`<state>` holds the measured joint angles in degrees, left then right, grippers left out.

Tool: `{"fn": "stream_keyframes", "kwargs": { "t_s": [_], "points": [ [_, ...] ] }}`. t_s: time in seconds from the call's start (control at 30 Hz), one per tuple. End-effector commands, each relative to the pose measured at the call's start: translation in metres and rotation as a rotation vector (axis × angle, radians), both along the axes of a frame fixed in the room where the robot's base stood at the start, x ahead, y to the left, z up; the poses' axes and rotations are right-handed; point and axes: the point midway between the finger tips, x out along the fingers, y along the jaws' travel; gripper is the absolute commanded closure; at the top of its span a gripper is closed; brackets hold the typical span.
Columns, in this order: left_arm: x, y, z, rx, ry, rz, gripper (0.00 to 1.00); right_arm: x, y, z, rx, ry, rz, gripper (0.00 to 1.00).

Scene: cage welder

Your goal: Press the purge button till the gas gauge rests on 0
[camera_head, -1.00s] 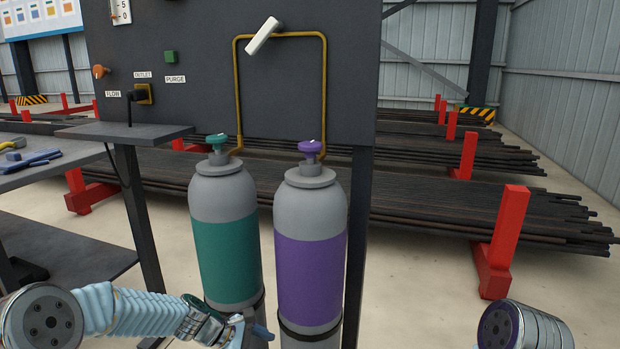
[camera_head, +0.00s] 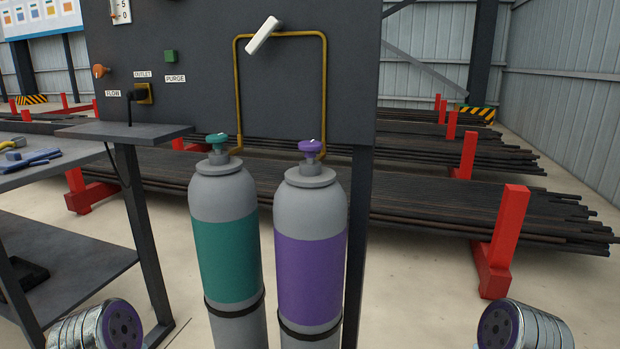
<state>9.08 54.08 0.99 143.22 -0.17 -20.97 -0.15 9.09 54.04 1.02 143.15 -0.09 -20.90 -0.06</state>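Nothing touches the button. The gas gauge (camera_head: 121,11) is cut off by the top edge of the head view; only its lower end with the marks 5 and 0 shows. I cannot tell where its needle or level rests. Only round arm parts of mine show at the bottom left and bottom right corners. Neither gripper is in view.
An orange flow knob (camera_head: 100,71) and a black plug in the outlet (camera_head: 143,94) are left of the button. A shelf (camera_head: 125,131) juts below. Green-banded (camera_head: 228,262) and purple-banded (camera_head: 310,270) cylinders stand in front. A white lever (camera_head: 262,36) sits on the yellow pipe.

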Motion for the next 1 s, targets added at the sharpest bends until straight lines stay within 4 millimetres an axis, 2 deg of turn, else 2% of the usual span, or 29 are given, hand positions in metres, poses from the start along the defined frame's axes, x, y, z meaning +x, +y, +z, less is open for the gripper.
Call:
{"fn": "stream_keyframes", "kwargs": {
  "t_s": [0.03, 0.3, 1.0],
  "points": [
    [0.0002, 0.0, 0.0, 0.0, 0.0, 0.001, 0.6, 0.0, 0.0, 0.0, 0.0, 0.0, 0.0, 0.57],
    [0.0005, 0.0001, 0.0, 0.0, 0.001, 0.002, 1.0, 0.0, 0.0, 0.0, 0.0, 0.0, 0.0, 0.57],
    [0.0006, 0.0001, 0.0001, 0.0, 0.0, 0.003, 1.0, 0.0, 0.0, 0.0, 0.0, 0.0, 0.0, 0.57]
  ]
}}
